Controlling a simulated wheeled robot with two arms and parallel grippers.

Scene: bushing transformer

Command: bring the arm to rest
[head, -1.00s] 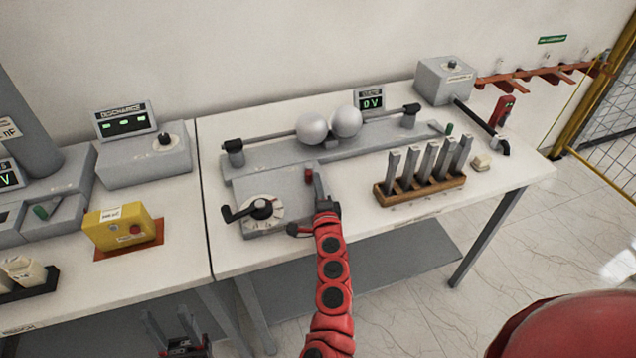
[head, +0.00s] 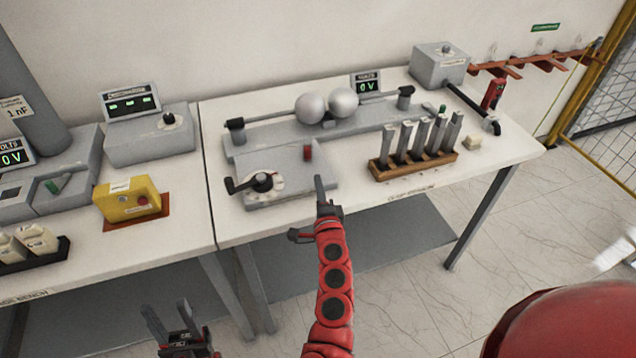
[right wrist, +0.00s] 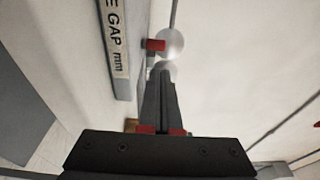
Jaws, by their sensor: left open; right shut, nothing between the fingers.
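My right arm is the red one reaching up from the bottom centre of the head view. Its gripper (head: 320,188) is shut and empty, just in front of the grey crank box (head: 290,187) with its black handle and red button (head: 308,152). In the right wrist view the closed dark fingers (right wrist: 158,92) point toward the red button (right wrist: 155,45) and a sphere (right wrist: 170,45). Whether the fingers touch anything there, I cannot tell; in the head view they look apart from the button. My left gripper (head: 170,326) is open and empty, low in front of the tables.
Two silver spheres (head: 326,106) sit on a rail behind the crank box. A wooden rack (head: 412,166) holds several grey bars to the right. A yellow box (head: 128,199) stands on the left table. Floor in front of the right table (head: 395,290) is free.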

